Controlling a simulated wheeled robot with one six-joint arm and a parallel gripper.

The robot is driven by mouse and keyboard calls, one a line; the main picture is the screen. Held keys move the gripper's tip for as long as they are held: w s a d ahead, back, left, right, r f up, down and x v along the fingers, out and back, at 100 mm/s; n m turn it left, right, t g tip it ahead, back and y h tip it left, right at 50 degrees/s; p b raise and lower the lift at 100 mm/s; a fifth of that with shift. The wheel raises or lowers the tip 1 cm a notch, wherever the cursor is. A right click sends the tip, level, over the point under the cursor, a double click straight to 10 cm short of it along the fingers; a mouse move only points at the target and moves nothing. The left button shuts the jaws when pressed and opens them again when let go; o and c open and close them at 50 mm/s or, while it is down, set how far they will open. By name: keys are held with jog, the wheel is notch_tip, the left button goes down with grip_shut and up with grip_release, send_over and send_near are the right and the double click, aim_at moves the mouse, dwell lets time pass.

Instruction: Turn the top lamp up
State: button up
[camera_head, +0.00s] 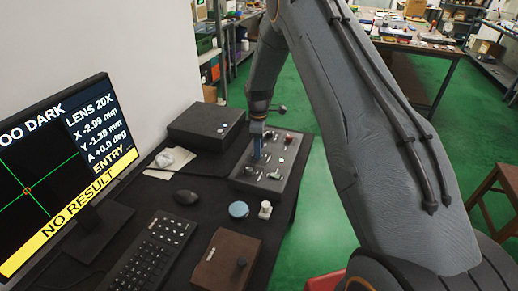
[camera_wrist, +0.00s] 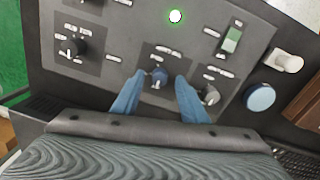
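A grey control box (camera_head: 262,187) stands on the dark desk, and its panel fills much of the wrist view (camera_wrist: 125,40). My gripper (camera_wrist: 161,78) is over the panel, its two blue fingers apart on either side of a small dark-blue knob (camera_wrist: 158,78). A gap shows between each fingertip and the knob. A black knob (camera_wrist: 72,47) sits to the left and a grey knob (camera_wrist: 209,96) just right of the right finger. The labels are too small to read, so I cannot tell which knob is the top lamp's. The monitor (camera_head: 60,180) reads "OO DARK", cut off at left, and "NO RESULT".
A green light (camera_wrist: 175,16) and a green rocker switch (camera_wrist: 231,40) are on the panel. A blue round lid (camera_head: 239,209) and a small white piece (camera_head: 265,210) stand beside the box.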

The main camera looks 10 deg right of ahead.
jog(key=shift+f, duration=0.7)
grip_shut()
